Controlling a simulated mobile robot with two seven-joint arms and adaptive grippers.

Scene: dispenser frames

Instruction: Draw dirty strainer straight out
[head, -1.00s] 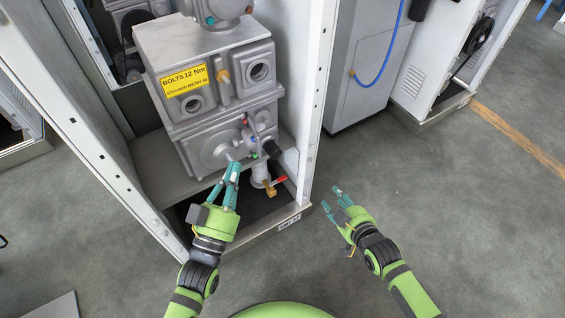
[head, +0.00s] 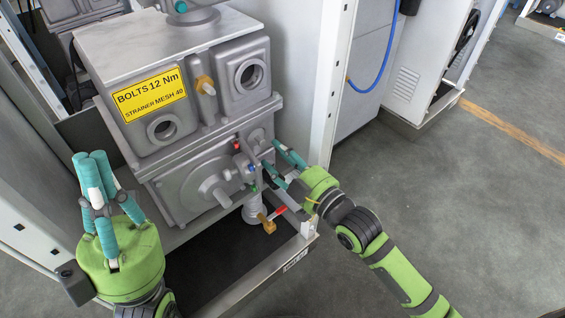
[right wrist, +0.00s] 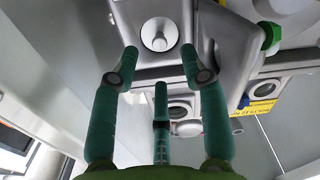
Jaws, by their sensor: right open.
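No strainer basket can be made out in either view. In the head view, a grey strainer housing (head: 188,142) bears a yellow label reading "STRAINER MESH 40". Its lower part has a round cover (head: 203,187) with a stub. My right gripper (head: 278,160) is open at the housing's right side, by the small coloured fittings. The right wrist view shows its three spread fingers around a round metal knob (right wrist: 158,35), apart from it; nothing is held. My left gripper (head: 92,160) points upward left of the housing, fingers close together, empty; its closure is unclear.
A brass valve with a red handle (head: 281,210) sits below the housing, near the right forearm. The cabinet's right post (head: 335,85) and front sill (head: 245,288) bound the space. Open floor (head: 480,220) lies to the right.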

